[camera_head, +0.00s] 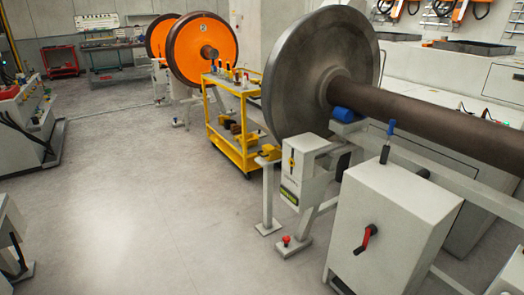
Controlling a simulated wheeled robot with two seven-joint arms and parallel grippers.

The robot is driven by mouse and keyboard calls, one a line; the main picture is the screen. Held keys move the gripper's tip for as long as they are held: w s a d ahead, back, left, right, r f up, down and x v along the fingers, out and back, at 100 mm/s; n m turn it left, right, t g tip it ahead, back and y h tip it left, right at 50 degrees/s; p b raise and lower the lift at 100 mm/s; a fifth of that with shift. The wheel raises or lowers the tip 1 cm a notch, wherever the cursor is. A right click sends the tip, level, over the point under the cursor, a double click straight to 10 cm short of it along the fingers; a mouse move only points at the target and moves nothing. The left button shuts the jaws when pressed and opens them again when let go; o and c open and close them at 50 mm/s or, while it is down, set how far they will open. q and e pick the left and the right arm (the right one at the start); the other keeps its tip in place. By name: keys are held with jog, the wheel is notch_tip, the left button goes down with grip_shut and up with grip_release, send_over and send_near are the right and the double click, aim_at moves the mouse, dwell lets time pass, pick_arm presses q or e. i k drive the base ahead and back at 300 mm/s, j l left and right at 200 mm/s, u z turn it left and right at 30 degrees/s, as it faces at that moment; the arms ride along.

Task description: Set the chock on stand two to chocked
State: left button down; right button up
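A large grey wheel (315,72) on a brown axle (430,112) stands at the right centre. Below it is a light grey stand (302,172) with a small black and yellow part (291,161) on its face. A yellow piece (268,153) sits on top of a thin grey post (267,200) beside this stand. It may be a chock, but its setting is too small to tell. A blue roller (343,114) shows by the axle near the wheel. I cannot read which stand is number two. Neither of my grippers is in view.
A grey cabinet (385,215) with a red crank handle (367,236) and a blue-topped lever (389,138) stands front right. A yellow cart (240,150) with tools stands behind the post. Orange wheels (213,48) stand farther back. The left-centre floor is clear.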

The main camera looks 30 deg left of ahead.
aim_at(270, 153)
jog(key=i+j, duration=0.35)
jog(key=i+j+u, duration=0.1)
jog(key=i+j, duration=0.25)
jog(key=i, duration=0.2)
jog(key=i+j, duration=0.3)
jog(key=i, duration=0.15)
jog(key=i+j+u, duration=0.1)
jog(key=i+j, duration=0.5)
jog(key=i, duration=0.35)
jog(key=i+j, duration=0.3)
jog(key=i, duration=0.15)
jog(key=u, duration=0.05)
